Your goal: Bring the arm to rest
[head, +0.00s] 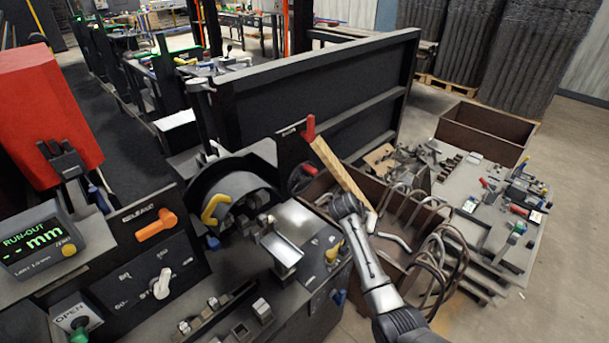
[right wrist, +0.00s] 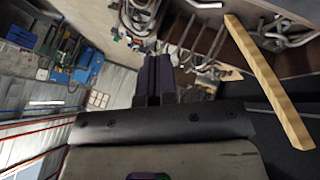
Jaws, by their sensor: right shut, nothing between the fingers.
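My right arm comes in from the lower right in the head view. Its gripper end is beside the wooden bar, above the brown bin; the fingers are mostly hidden there by the wrist. In the right wrist view my right gripper (right wrist: 154,60) is shut, its two dark fingers together with nothing between them. A long wooden bar (head: 338,168) slants up out of the bin, close to my wrist; it also shows in the right wrist view (right wrist: 268,85), apart from the fingers. My left gripper is not in view.
A machine with an orange lever (head: 157,225), a yellow handle (head: 215,208) and a run-out display (head: 40,243) stands left. The brown bin (head: 392,272) holds bent hooks and hoses. A bench (head: 487,226) with tools is right. Open floor (head: 570,150) lies beyond it.

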